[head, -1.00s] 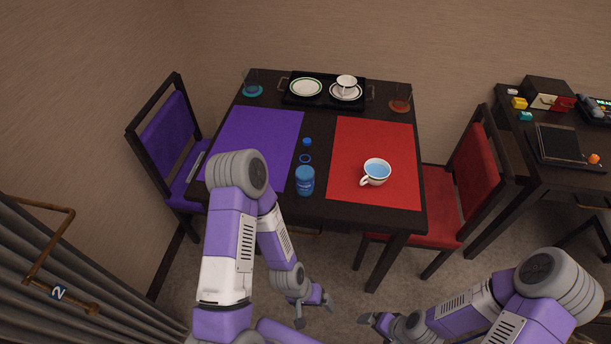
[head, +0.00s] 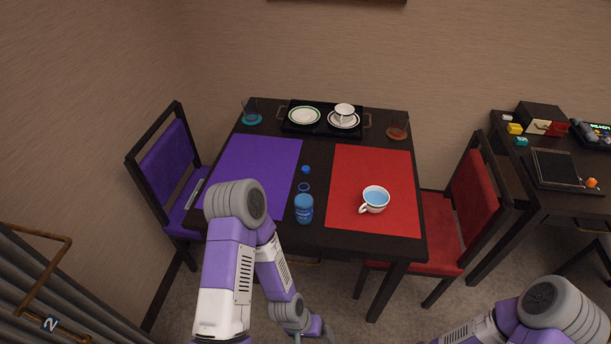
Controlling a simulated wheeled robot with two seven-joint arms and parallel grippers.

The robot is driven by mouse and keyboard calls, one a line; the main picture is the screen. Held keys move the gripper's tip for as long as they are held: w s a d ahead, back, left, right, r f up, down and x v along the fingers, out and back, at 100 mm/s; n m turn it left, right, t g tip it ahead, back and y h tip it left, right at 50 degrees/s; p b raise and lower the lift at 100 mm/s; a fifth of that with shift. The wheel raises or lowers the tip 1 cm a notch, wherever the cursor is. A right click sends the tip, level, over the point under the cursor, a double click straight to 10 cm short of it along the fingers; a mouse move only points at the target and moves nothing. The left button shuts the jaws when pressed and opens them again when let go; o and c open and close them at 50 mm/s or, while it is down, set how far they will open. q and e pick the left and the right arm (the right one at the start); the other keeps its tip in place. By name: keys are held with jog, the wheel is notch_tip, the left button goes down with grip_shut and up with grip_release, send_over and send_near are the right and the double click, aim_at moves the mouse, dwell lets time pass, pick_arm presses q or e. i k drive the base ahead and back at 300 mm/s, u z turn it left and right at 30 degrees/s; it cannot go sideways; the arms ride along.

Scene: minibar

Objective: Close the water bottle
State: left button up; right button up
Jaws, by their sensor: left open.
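The water bottle (head: 304,208) stands upright near the table's front edge, between the purple and red mats. Its body is blue and a ring-like rim shows at its top. A small blue cap (head: 305,169) shows just behind it in the picture, apart from the rim; I cannot tell exactly how it lies. My left gripper (head: 318,332) is low at the bottom edge, in front of and below the table, open and far from the bottle. It is partly cut off. My right forearm shows at the bottom right, but its gripper is out of view.
A purple mat (head: 255,170) and a red mat (head: 350,160) cover the table's sides. A cup (head: 375,199) stands on the red mat. A black tray (head: 322,125) with dishes and two glasses are at the back. A purple chair (head: 166,160) and a red chair (head: 473,182) flank the table.

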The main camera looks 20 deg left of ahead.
aim_at(304, 200)
jog(key=z, duration=1.85)
jog(key=k, duration=0.9)
jog(key=u, duration=1.35)
jog(key=i, duration=0.5)
